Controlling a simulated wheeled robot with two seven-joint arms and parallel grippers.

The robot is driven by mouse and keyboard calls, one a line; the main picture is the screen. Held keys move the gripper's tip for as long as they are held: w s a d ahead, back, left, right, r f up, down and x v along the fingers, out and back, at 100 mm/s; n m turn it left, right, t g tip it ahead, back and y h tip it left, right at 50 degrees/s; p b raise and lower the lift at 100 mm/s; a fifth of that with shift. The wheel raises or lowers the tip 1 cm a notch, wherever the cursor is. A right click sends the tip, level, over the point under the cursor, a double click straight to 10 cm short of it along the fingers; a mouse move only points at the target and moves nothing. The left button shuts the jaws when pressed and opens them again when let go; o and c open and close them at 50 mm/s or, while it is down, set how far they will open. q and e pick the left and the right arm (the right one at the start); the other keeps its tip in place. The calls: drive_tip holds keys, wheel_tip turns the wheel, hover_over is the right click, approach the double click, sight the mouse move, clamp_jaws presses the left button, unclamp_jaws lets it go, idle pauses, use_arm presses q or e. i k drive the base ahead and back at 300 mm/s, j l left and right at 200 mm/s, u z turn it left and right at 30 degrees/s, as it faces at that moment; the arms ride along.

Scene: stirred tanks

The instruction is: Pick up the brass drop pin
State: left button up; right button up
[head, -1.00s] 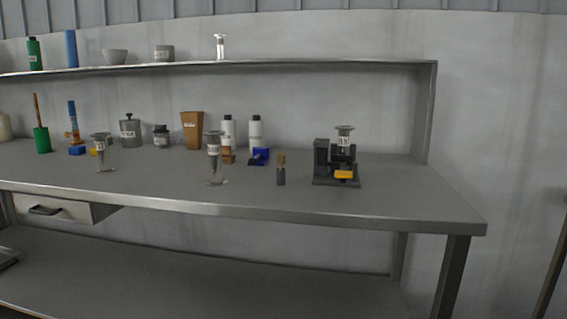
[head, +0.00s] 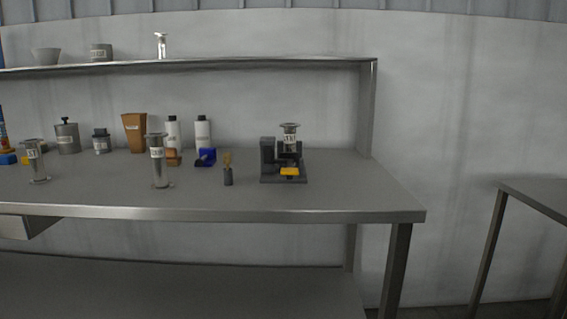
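I cannot make out a brass drop pin for certain in the head view. A dark stirred-tank stand (head: 267,158) is on the bench, with a labelled metal and clear vessel (head: 290,138) upright in it and a yellow part (head: 289,171) at its front. A small upright piece with a tan top and dark base (head: 228,176) is left of the stand; it looks like a brush, but is too small to be sure. Neither of my grippers is in view.
The grey bench (head: 330,196) is clear right of the stand. Clear cylinders (head: 159,165), white bottles (head: 203,133), a blue item (head: 206,156) and a brown container (head: 134,132) are to the left. A shelf (head: 220,64) runs above. Another table (head: 537,193) is at right.

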sight(226, 157)
drive_tip(key=i+l+u, duration=0.25)
drive_tip(key=i+l, duration=0.6)
drive_tip(key=i, duration=0.1)
